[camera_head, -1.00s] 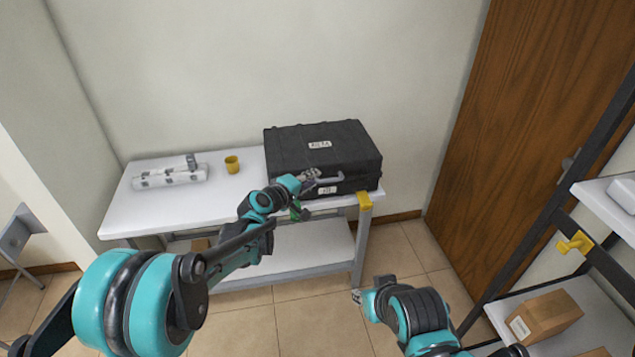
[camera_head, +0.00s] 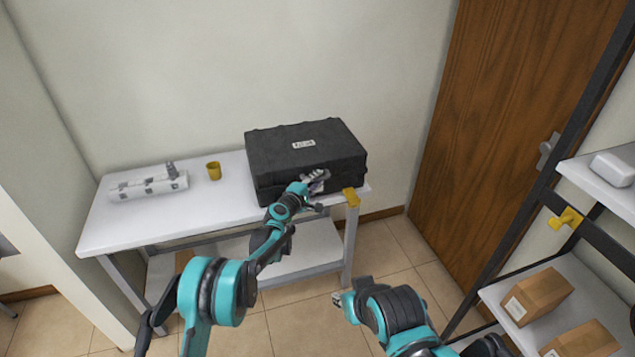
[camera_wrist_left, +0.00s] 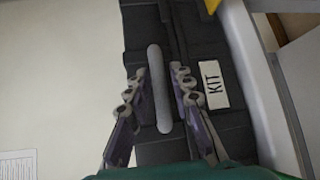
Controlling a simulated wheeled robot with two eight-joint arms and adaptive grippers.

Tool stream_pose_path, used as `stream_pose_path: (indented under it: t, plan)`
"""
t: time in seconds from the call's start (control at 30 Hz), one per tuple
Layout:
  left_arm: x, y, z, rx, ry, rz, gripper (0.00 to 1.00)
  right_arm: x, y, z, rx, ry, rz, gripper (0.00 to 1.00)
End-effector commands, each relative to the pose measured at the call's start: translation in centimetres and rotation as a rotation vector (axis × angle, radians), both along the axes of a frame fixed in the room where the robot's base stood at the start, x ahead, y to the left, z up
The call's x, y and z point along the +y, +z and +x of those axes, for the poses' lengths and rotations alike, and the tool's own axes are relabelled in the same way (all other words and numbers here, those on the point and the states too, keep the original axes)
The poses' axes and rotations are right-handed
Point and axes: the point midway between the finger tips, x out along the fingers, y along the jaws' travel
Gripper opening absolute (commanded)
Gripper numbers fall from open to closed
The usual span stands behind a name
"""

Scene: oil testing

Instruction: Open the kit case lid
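The black kit case (camera_head: 280,150) stands closed on the right end of the white table, with a white label on its lid. In the left wrist view the case front (camera_wrist_left: 200,45) shows a white KIT label (camera_wrist_left: 209,84) and a grey handle (camera_wrist_left: 159,88). My left gripper (camera_head: 318,180) is at the case front. In the left wrist view its two fingers (camera_wrist_left: 155,88) are apart, one on each side of the handle; I cannot tell whether they touch it. My right gripper (camera_head: 340,300) hangs low in front of the table, away from the case; its fingers are too small to read.
The white table (camera_head: 150,222) also holds a yellow cup (camera_head: 214,171) and a white rack-like object (camera_head: 148,187) left of the case. A yellow bracket (camera_head: 351,196) is at the table's right front corner. A shelf with cardboard boxes (camera_head: 537,296) stands at the right.

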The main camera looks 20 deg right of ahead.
Motion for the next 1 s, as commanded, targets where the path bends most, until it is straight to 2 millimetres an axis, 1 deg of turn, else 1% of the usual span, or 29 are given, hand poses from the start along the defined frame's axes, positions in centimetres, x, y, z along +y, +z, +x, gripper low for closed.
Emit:
stream_pose_path:
  t: [0.1,0.33,0.37,0.4,0.43,0.73,0.87,0.97,1.0]
  plan:
    - [-0.5,-0.1,0.5,0.000,-0.001,0.000,0.22,0.0,-0.3,0.0,0.000,0.000,0.000,0.30]
    - [-0.5,0.0,0.5,0.000,0.000,0.000,0.22,0.0,-0.2,0.0,0.000,0.000,0.000,0.30]
    - [-0.5,0.0,0.5,0.000,0.000,0.000,0.20,0.0,-0.2,0.0,0.000,0.000,0.000,0.30]
    - [-0.5,0.0,0.5,0.000,0.000,0.000,0.09,0.0,-0.2,0.0,0.000,0.000,0.000,0.30]
    - [-0.5,0.0,0.5,0.000,0.000,0.000,0.01,0.0,-0.2,0.0,0.000,0.000,0.000,0.30]
    - [-0.5,0.2,0.5,0.006,-0.001,0.000,0.00,0.0,0.0,0.0,0.000,0.000,0.000,0.30]
    - [-0.5,1.3,0.6,0.029,-0.001,-0.001,0.00,0.0,0.7,0.0,0.000,0.000,0.000,0.30]
    - [-0.5,2.9,0.8,0.067,-0.001,0.000,0.00,0.0,1.8,0.0,0.000,0.000,0.000,0.30]
    - [-0.5,3.7,0.8,0.088,0.000,-0.002,0.00,0.0,2.4,0.0,0.000,0.000,0.000,0.30]
